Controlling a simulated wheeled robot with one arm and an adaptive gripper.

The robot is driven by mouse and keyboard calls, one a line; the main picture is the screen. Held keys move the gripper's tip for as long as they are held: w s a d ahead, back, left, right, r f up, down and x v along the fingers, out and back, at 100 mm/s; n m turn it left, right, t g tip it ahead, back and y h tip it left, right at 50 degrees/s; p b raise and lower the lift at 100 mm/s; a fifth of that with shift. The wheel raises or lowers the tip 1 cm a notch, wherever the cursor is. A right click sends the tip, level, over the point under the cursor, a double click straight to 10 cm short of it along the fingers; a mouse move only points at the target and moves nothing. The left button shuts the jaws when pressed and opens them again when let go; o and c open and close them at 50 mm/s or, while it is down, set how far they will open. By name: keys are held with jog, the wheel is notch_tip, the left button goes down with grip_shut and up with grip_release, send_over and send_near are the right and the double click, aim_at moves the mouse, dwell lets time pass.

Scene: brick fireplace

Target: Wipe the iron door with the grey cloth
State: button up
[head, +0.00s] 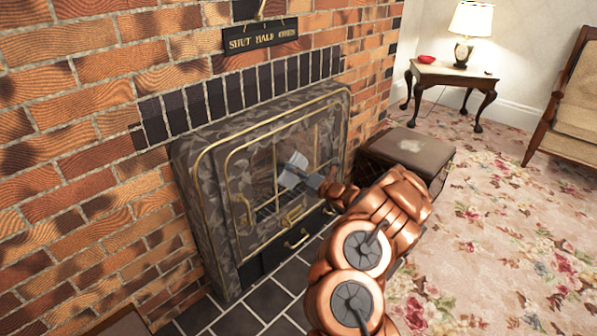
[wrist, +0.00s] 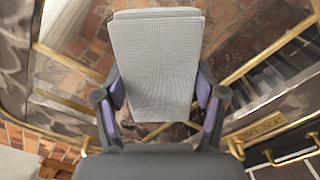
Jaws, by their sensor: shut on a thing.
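The iron door (head: 262,190) is set in the brick fireplace, a dark mottled panel with brass trim and panes. It also fills the background of the wrist view (wrist: 240,60). My gripper (head: 310,182) is in front of the door, near the middle of its panes. In the wrist view my gripper (wrist: 158,105) is shut on the grey cloth (wrist: 156,60), with a finger on each side. The cloth also shows as a small pale patch in the head view (head: 293,170). I cannot tell whether it touches the door.
A hanging sign (head: 260,37) is above the door. A dark box (head: 412,150) stands right of the fireplace. A side table (head: 455,72) with a lamp (head: 468,28) and an armchair (head: 575,95) are farther back. Floral carpet (head: 490,240) lies clear on the right.

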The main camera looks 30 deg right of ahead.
aim_at(305, 164)
jog(key=shift+s+a, duration=0.25)
jog(key=shift+a, duration=0.6)
jog(key=shift+s+a, duration=0.2)
jog(key=shift+a, duration=0.6)
jog(key=shift+w+r+p, duration=0.1)
jog(key=shift+r+p, duration=0.7)
jog(key=shift+r, duration=0.2)
jog(key=shift+w+d+p, duration=0.15)
jog(key=shift+d+p, duration=0.05)
jog(key=shift+d, duration=0.7)
jog(key=shift+w+d+p, duration=0.15)
jog(key=shift+d+p, duration=0.05)
jog(key=shift+d, duration=0.65)
jog(key=shift+w+d+f, duration=0.1)
jog(key=shift+w+d, duration=0.2)
jog(key=shift+d, duration=0.55)
jog(key=shift+w+d, duration=0.25)
jog(key=shift+d, duration=0.6)
jog(key=shift+w+d, duration=0.2)
jog(key=shift+d, duration=0.8)
jog(key=shift+w+d+b, duration=0.2)
jog(key=shift+d+b, duration=0.35)
jog(key=shift+d, duration=0.85)
jog(key=shift+w+d, duration=0.15)
jog(key=shift+d, duration=0.5)
jog(key=shift+w+d, duration=0.15)
jog(key=shift+d, duration=0.45)
